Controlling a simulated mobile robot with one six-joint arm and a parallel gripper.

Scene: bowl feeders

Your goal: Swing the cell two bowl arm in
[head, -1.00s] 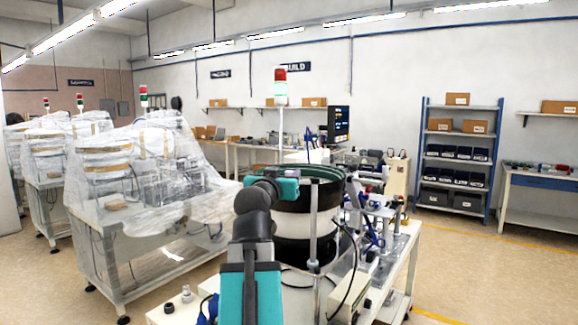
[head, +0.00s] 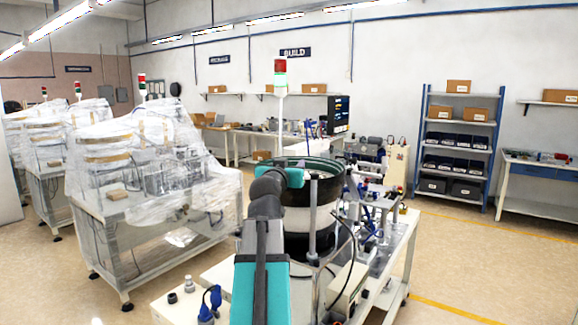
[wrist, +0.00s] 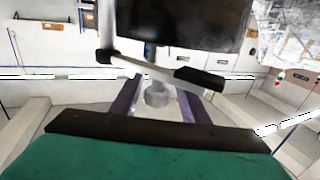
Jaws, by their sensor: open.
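A white bar (wrist: 146,68) with a dark grip (wrist: 199,79) crosses the wrist view; it looks like the bowl arm, but I cannot be sure. My gripper (wrist: 160,88) is open, with a dark purple finger on each side just below the bar. I cannot tell whether they touch it.
A stack light (head: 281,78) rises behind the bowl. Plastic-wrapped machines (head: 150,150) stand at left. Blue shelving (head: 456,150) is at right, with open floor (head: 470,260) before it.

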